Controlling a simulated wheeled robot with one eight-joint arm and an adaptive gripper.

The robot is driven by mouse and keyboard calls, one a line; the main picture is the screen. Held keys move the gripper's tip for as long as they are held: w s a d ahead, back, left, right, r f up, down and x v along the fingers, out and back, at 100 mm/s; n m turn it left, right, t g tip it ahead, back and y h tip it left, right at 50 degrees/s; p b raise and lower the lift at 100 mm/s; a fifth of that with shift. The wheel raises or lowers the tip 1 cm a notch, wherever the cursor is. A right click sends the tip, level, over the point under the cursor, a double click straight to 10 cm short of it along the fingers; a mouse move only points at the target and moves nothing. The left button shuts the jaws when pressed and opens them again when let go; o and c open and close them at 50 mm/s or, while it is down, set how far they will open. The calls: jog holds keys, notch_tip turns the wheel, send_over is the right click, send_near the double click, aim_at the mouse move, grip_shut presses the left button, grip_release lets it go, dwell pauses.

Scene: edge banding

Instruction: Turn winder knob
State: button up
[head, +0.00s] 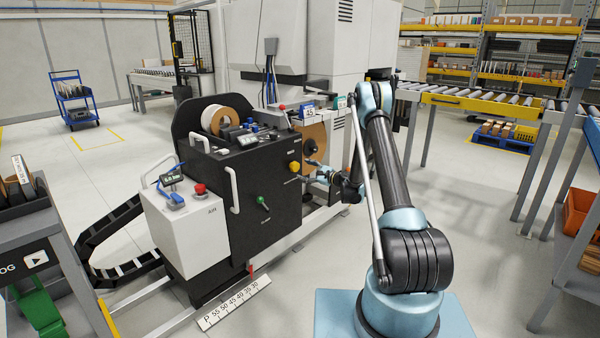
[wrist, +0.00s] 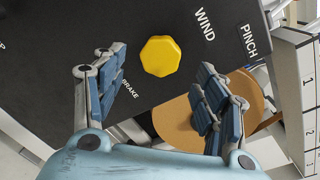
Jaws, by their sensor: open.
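The yellow faceted knob (wrist: 160,56) sits on the black panel (wrist: 60,35) of the machine, beside the white word WIND. It also shows in the head view as a small yellow spot (head: 294,167) on the right part of the black cabinet. My gripper (wrist: 156,70) is open and empty. In the wrist view its two blue-padded fingers stand left and right of the knob, with visible gaps on both sides. In the head view my gripper (head: 309,171) is just right of the knob. I cannot tell how far the fingertips are from the panel.
A tan disc (wrist: 185,125) lies beyond the right finger. The words BRAKE and PINCH are on the panel. In the head view a green-handled lever (head: 263,202) is low on the cabinet, a red button (head: 200,189) is on the white box, and a roller conveyor (head: 470,98) stands at right.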

jog(key=v, duration=0.5)
jog(key=shift+s+d, duration=0.25)
jog(key=shift+d, duration=0.05)
jog(key=s+r+n+g+h, duration=0.2)
jog(key=s+r+n, duration=0.4)
jog(key=r, duration=0.6)
jog(key=s+d+r+n+g+h, duration=0.1)
jog(key=s+d+r+n+h, duration=0.15)
jog(key=s, duration=0.55)
jog(key=s+d+r+n+g+h, duration=0.15)
jog(key=s+r, duration=0.25)
jog(key=s, duration=0.4)
jog(key=s+d+f+n+g+h, duration=0.1)
jog(key=s+d, duration=0.5)
jog(key=s, duration=0.6)
jog(key=s+d+f+n+g+h, duration=0.1)
jog(key=s+d+f+n+h, duration=0.2)
jog(key=s, duration=1)
jog(key=s+d+f+n+g+h, duration=0.1)
jog(key=s+d+f+n+h, duration=0.1)
jog(key=s+d, duration=0.7)
jog(key=s+f+h, duration=0.1)
jog(key=s+h, duration=0.1)
jog(key=s, duration=0.2)
jog(key=shift+s, duration=0.25)
